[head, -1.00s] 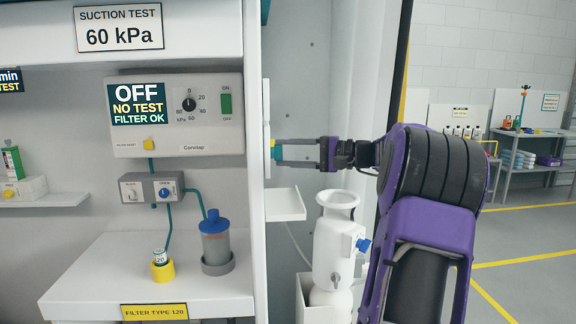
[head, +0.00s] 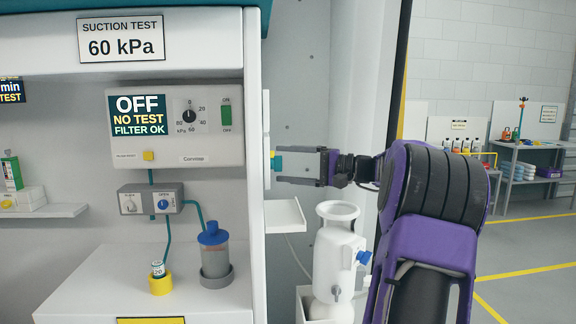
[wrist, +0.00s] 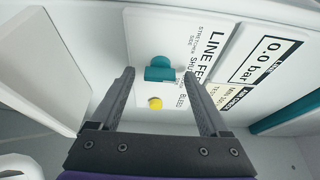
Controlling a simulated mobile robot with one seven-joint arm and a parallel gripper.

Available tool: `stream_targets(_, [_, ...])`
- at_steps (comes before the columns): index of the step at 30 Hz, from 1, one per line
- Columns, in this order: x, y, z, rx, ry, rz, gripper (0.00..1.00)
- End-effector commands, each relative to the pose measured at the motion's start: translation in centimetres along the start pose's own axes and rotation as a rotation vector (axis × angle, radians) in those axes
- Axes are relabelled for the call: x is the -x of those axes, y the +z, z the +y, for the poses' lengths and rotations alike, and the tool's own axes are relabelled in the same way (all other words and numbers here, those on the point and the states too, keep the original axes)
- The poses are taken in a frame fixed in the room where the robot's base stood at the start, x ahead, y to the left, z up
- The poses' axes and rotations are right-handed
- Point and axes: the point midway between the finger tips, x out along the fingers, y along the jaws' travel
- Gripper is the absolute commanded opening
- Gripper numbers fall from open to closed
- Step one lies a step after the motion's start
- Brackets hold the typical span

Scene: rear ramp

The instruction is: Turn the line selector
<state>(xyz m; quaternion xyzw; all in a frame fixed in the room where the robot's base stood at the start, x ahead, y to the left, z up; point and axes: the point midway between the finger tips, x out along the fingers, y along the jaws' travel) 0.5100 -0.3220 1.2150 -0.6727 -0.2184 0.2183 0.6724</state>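The line selector is a teal knob (wrist: 160,68) on a white panel (wrist: 205,62) lettered "LINE FEED", with words that include "SHUT" and "BLEED" beside it. In the head view the panel is seen edge-on, and the teal knob (head: 278,163) shows at my gripper's fingertips (head: 279,168). In the wrist view my gripper (wrist: 157,74) is open. Its two fingers lie left and right of the knob, with clear gaps on both sides. I see no contact. How far the fingertips reach along the knob is hard to tell.
A yellow button (wrist: 155,103) sits close to the knob, between the fingers in the wrist view. A display (wrist: 265,60) reads 0.0 bar. A small white shelf (head: 284,215) juts out below my gripper, and a white canister (head: 336,255) stands lower right.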

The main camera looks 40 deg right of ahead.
Motion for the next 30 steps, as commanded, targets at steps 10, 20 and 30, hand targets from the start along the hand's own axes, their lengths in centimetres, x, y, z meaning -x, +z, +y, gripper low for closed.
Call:
stream_targets(10, [0.4, 0.0, 0.0, 0.0, 0.0, 0.001, 0.8])
stream_targets(20, [6.7, -0.1, -0.1, -0.001, 0.0, 0.006, 0.8])
stream_targets(30, [14.5, -0.1, -0.1, 0.0, 0.0, 0.004, 0.8])
